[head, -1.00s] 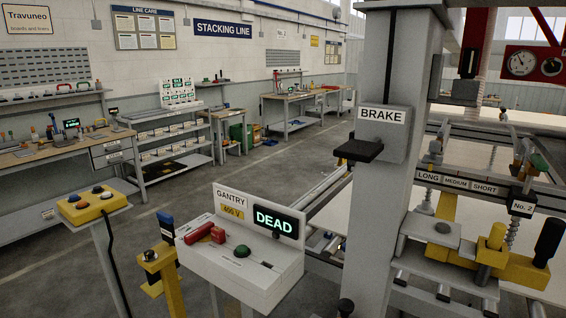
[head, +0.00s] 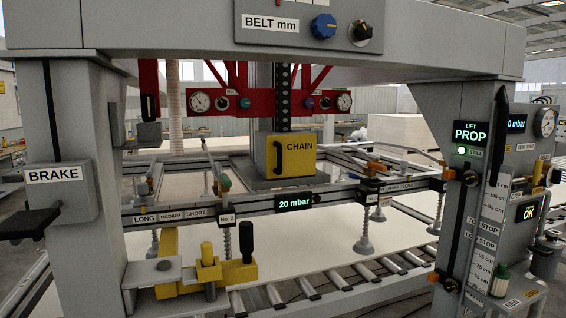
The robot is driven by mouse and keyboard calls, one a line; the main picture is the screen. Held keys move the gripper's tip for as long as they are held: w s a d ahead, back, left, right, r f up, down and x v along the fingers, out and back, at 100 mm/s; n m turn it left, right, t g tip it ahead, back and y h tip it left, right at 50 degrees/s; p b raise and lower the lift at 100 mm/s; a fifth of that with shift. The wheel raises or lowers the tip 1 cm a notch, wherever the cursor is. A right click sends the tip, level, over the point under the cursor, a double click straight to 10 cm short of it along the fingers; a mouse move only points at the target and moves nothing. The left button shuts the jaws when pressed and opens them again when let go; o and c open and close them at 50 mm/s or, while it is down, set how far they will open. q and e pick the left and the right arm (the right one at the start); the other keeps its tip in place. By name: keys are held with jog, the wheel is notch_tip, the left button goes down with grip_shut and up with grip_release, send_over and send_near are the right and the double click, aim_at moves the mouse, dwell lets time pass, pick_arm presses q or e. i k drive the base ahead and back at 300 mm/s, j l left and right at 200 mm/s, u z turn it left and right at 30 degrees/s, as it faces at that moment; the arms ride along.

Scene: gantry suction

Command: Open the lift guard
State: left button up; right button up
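No part is labelled as the lift guard. A yellow cover marked CHAIN (head: 300,160) with a black handle (head: 278,157) sits in the middle of the head view, at the foot of a dark vertical chain (head: 282,95). Its front looks closed, and nothing behind it shows. Neither of my grippers is in view.
A suction frame (head: 262,205) with several cups hangs across the front, between me and the CHAIN cover, above a pale board (head: 300,258) and rollers. Grey posts stand left and right. A yellow clamp (head: 207,270) and a BRAKE pedal (head: 30,222) are at left.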

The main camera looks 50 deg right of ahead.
aim_at(288, 157)
jog(key=z, duration=1.75)
